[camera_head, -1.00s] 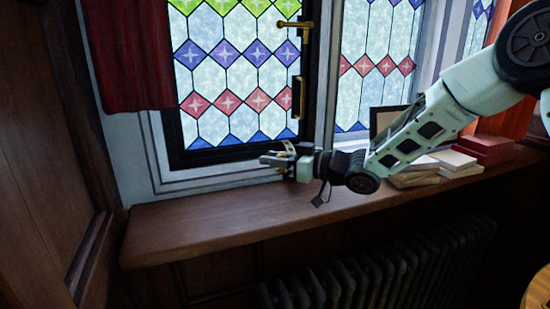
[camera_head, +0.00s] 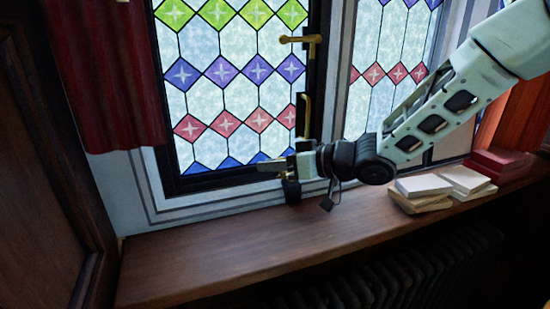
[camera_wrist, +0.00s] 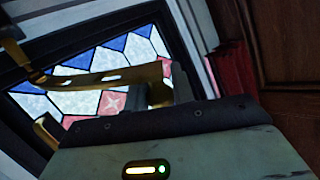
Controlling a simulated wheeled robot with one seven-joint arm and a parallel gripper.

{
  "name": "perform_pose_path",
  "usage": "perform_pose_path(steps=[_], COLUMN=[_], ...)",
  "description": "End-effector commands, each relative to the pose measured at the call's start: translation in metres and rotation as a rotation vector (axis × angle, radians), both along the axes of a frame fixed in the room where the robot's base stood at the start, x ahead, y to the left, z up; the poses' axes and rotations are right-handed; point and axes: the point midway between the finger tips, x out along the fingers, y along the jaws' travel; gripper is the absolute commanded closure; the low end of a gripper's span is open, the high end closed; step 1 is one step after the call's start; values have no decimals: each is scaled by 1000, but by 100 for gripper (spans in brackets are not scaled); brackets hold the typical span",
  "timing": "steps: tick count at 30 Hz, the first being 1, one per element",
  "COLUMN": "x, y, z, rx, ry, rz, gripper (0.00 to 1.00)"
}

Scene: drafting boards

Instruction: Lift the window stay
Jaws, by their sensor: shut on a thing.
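The window stay (camera_wrist: 138,73) is a slotted brass bar, seen in the wrist view crossing in front of the lower window panes. My gripper (camera_head: 273,168) is low at the bottom right corner of the dark window frame, just above the sill. It is shut on the stay. In the head view my gripper hides most of the stay, with only a little brass showing beside it. In the wrist view a grey finger shows at the bar's right end. The stained-glass window (camera_head: 230,95) appears closed.
A brass handle (camera_head: 303,40) sits higher on the window frame. The wooden sill (camera_head: 220,245) is bare at left. Pale books (camera_head: 425,186) and red books (camera_head: 498,162) lie on it at right. A red curtain (camera_head: 105,80) hangs at left; a radiator (camera_head: 400,285) stands below.

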Motion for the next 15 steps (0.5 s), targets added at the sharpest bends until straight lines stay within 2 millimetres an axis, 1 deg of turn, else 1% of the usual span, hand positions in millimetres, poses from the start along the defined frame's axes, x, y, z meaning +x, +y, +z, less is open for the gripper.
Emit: perform_pose_path(steps=[1, 3, 15], x=[2, 3, 5], y=[1, 2, 2], z=[8, 10, 9], rx=[-2, -8, -14], ry=[10, 26, 43], rz=[1, 1, 0], gripper=[100, 100, 100])
